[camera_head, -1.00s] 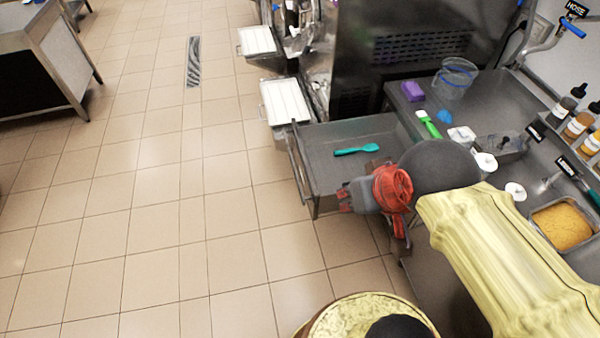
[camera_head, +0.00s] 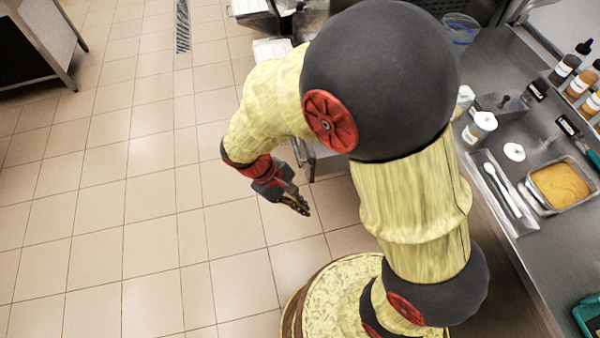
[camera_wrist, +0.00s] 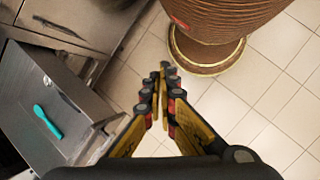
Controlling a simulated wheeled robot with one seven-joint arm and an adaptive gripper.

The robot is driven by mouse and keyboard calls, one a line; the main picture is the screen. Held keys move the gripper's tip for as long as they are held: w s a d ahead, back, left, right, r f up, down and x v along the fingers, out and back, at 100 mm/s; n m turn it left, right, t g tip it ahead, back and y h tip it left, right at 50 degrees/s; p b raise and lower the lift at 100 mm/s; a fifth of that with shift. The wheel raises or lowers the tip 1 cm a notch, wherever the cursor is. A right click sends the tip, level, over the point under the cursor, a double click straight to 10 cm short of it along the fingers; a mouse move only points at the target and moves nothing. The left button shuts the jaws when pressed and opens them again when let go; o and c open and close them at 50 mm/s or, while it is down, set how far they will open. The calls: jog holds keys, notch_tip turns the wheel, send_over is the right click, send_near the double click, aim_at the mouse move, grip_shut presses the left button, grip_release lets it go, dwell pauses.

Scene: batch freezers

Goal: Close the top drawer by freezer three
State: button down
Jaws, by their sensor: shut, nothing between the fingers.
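The top drawer (camera_wrist: 82,122) is pulled out in the wrist view, at the left, with a teal spatula (camera_wrist: 47,122) lying in it. In the head view only a front corner of the drawer (camera_head: 328,163) shows; my arm hides the rest. My gripper (camera_head: 303,209) hangs over the floor just in front of the drawer, apart from it. In the wrist view its fingers (camera_wrist: 165,72) meet at the tips, shut with nothing between them, to the right of the drawer.
The steel counter (camera_head: 490,75) runs along the right, with a pan of yellow food (camera_head: 560,186), bottles (camera_head: 570,62) and white-lidded jars (camera_head: 482,127). The tiled floor (camera_head: 130,200) at the left is clear. A steel table (camera_head: 35,45) stands at far left.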

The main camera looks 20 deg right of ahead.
jog(key=w+d+f+n+t+h+b, duration=0.1)
jog(key=w+f+n+t+h, duration=0.3)
jog(key=f, duration=0.8)
jog(key=w+d+f+n+t+h, duration=0.1)
jog(key=w+f+n+t+h, duration=0.25)
jog(key=f, duration=0.95)
jog(key=w+a+r+m+t, duration=0.1)
jog(key=w+a+m+t, duration=0.55)
jog(key=w+t, duration=0.2)
jog(key=s+d+b+x, duration=0.1)
jog(key=b+x, duration=0.1)
jog(key=x, duration=1)
jog(key=shift+d+f+n+g, duration=0.2)
jog(key=shift+d+n+g, duration=0.15)
jog(key=shift+d, duration=0.25)
jog(key=shift+d, duration=0.1)
